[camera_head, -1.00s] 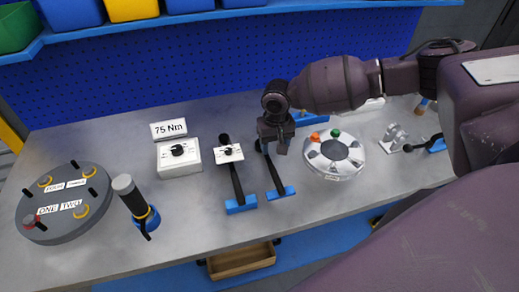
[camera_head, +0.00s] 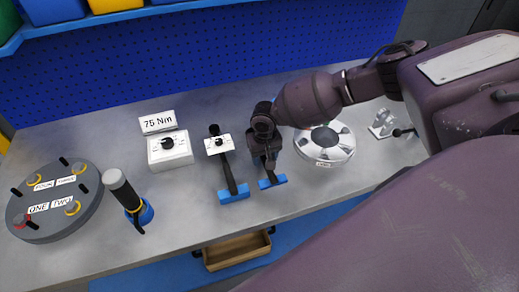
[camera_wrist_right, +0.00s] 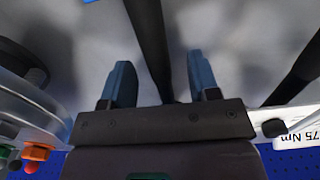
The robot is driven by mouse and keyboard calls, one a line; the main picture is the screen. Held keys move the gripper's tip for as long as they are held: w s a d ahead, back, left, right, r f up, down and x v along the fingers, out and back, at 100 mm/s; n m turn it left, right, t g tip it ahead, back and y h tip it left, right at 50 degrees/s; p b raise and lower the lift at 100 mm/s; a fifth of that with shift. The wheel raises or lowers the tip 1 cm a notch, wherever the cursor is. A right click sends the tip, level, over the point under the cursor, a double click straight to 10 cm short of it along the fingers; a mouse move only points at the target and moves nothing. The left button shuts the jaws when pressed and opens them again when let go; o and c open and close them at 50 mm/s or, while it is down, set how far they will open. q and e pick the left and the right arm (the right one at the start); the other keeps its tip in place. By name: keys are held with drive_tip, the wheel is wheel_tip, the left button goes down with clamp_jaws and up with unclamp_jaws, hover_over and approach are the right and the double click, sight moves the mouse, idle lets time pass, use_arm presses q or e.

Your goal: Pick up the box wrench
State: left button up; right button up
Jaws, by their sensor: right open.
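The box wrench appears to be the dark bar with a blue support (camera_head: 272,181) at its near end; in the head view my right gripper covers most of it. In the right wrist view its dark shaft (camera_wrist_right: 150,40) runs between the blue fingers. My right gripper (camera_head: 267,160) is over the bar, pointing down, and it also shows in the right wrist view (camera_wrist_right: 160,75). It is open, with a finger on each side of the shaft and visible gaps between. My left gripper is not in view.
A second dark tool (camera_head: 228,172) with a white dial plate lies just left. A round flanged part (camera_head: 325,145) is close on the right. A grey disc (camera_head: 55,205) sits far left.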

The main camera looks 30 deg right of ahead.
sight(264, 157)
drive_tip(key=shift+f, duration=0.3)
drive_tip(key=shift+c, duration=0.3)
clamp_jaws()
wheel_tip(264, 157, up, 20)
drive_tip(key=shift+p, duration=0.4)
drive_tip(key=c, duration=0.7)
unclamp_jaws()
clamp_jaws()
